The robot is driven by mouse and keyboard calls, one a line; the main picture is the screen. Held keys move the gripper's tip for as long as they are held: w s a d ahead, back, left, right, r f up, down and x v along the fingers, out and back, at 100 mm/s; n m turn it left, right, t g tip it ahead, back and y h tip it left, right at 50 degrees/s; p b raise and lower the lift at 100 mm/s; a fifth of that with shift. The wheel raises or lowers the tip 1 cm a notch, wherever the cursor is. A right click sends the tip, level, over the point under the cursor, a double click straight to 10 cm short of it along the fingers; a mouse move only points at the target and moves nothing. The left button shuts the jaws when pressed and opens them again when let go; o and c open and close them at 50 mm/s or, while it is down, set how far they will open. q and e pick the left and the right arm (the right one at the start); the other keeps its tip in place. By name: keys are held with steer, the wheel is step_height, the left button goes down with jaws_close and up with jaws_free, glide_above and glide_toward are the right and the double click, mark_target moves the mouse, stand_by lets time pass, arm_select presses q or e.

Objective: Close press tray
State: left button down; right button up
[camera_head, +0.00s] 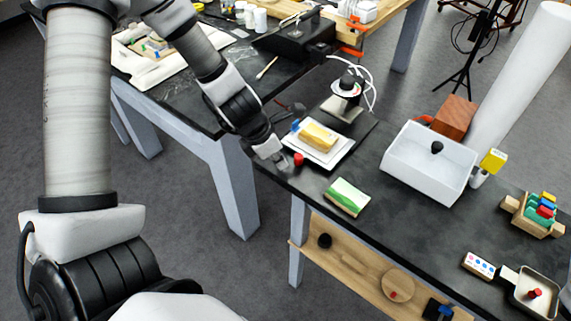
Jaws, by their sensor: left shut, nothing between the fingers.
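The press (347,88), with a round black-and-white head on top, stands on the dark bench at upper centre. Its white tray (336,158) sticks out toward the front edge of the bench and carries a yellow block (318,137). A red knob (298,159) is at the tray's front left, and a small blue piece (295,125) is by its far left corner. My left gripper (275,158) is shut and empty, just left of the red knob. I cannot tell whether it touches the knob. My right gripper is not in view.
A green-and-white pad (347,197) lies right of the tray near the bench edge. A white open bin (416,181) with a black knob stands farther right. A wooden rack (535,214) and a small pan (541,282) are at far right. A shelf (335,250) sits below.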

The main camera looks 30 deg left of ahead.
mark_target(313, 134)
arm_select(q)
steer(key=shift+w+d+r, duration=0.15)
steer(key=shift+w+d, duration=0.5)
steer(key=shift+w, duration=0.05)
steer(key=shift+a, duration=0.1)
steer(key=shift+a, duration=0.1)
steer(key=w+p, duration=0.1)
steer(key=w, duration=0.2)
steer(key=w+p, duration=0.2)
steer(key=w, duration=0.1)
steer(key=w+d+p, duration=0.1)
steer(key=w+p, duration=0.1)
steer(key=w, duration=0.2)
steer(key=shift+w+r, duration=0.1)
steer(key=shift+r, duration=0.2)
steer(key=shift+w+f+p, duration=0.15)
steer(key=shift+w+p, duration=0.15)
steer(key=shift+p, duration=0.05)
steer(key=shift+a+f, duration=0.1)
